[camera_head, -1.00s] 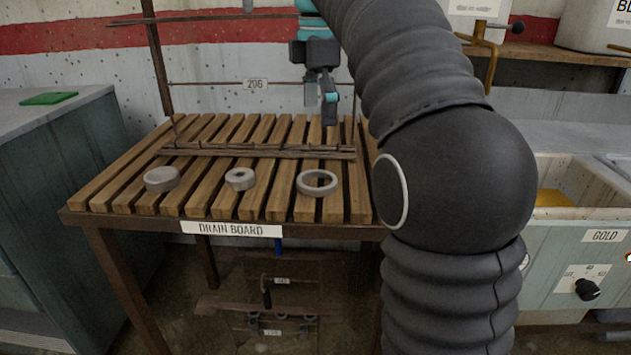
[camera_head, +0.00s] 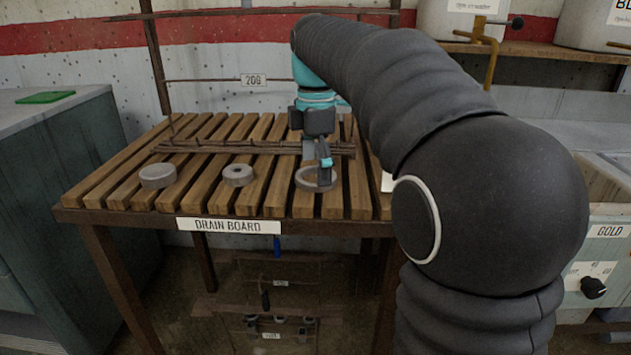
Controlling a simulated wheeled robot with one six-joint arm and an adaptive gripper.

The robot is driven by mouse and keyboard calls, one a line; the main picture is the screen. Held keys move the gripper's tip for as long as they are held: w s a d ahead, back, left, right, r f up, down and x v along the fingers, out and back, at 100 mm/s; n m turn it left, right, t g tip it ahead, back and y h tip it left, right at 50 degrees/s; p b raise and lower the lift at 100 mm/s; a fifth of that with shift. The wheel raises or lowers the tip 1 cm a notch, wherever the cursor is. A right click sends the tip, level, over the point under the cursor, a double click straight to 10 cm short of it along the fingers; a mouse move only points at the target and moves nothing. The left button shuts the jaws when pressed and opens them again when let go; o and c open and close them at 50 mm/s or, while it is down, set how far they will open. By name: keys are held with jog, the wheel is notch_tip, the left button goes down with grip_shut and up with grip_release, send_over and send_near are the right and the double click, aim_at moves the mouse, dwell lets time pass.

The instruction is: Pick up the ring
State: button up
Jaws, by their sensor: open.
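Three grey rings lie on the slatted wooden drain board. The right ring (camera_head: 307,184) is wide and thin-walled, with a large hole. The middle ring (camera_head: 238,175) is smaller with a small hole. The left ring (camera_head: 158,176) is thick, and its hole is hard to make out. My gripper (camera_head: 322,172) is open and points down at the right ring, with a finger overlapping the ring's right part in the picture. Whether it touches the ring I cannot tell. The fingers hide part of that ring.
The drain board (camera_head: 132,188) has gaps between its slats. A low brown rail (camera_head: 225,147) crosses it behind the rings. A thin bar with a "206" tag (camera_head: 253,80) runs above. A sink unit (camera_head: 606,238) stands right, a grey-green cabinet (camera_head: 60,190) left.

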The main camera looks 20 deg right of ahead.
jog(key=shift+f, duration=0.25)
jog(key=c, duration=1.1)
jog(key=shift+o, duration=0.2)
jog(key=shift+r, duration=0.1)
jog(key=shift+r, duration=0.55)
notch_tip(320, 180, up, 3)
jog(key=shift+f+p, duration=0.15)
jog(key=shift+p, duration=0.35)
jog(key=s+d+r, duration=0.2)
jog(key=d+r, duration=0.1)
jog(key=d, duration=0.2)
jog(key=s+d+r+p, duration=0.1)
jog(key=s+d+r, duration=0.1)
jog(key=d+r, duration=0.2)
jog(key=shift+s+d, duration=0.25)
jog(key=shift+d, duration=0.65)
